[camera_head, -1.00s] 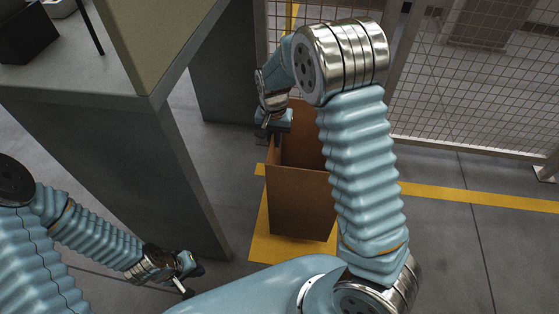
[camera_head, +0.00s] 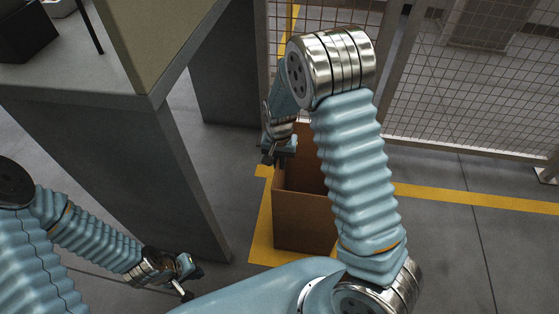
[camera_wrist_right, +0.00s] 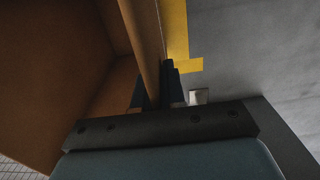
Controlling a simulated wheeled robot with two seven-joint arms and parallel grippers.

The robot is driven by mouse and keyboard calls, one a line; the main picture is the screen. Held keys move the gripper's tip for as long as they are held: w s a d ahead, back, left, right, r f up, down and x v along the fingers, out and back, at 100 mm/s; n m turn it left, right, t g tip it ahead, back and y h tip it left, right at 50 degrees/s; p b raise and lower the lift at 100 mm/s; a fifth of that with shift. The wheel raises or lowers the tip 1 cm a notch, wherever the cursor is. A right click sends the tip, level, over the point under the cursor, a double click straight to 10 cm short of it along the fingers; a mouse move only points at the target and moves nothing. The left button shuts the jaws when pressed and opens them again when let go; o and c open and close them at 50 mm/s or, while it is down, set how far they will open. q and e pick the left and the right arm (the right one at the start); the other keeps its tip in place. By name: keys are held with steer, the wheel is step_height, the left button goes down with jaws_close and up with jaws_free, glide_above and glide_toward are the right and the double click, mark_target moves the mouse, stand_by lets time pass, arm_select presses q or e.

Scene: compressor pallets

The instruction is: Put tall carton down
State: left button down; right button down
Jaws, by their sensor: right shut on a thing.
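The tall carton (camera_head: 304,222) is a brown, open-topped box in the middle of the head view. It looks upright, over or on the yellow floor marking; I cannot tell whether its base touches the floor. My right gripper (camera_head: 270,160) is at the carton's upper left rim, shut on its wall. In the right wrist view the carton's wall (camera_wrist_right: 142,40) runs between the dark fingers of the right gripper (camera_wrist_right: 158,92). My right arm hides the carton's right side. My left gripper (camera_head: 196,283) is low at the left, empty, its fingers apart.
A grey table (camera_head: 130,86) with a thick leg stands left of the carton. A wire mesh fence (camera_head: 470,90) runs behind it. A yellow floor line (camera_head: 480,200) extends to the right. The grey floor at the right is clear.

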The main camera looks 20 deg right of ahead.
steer(key=c, duration=1.2)
jaws_free()
steer(key=shift+f, duration=0.1)
step_height(320, 180, up, 12)
steer(key=shift+r+p, duration=0.15)
steer(key=shift+p, duration=0.65)
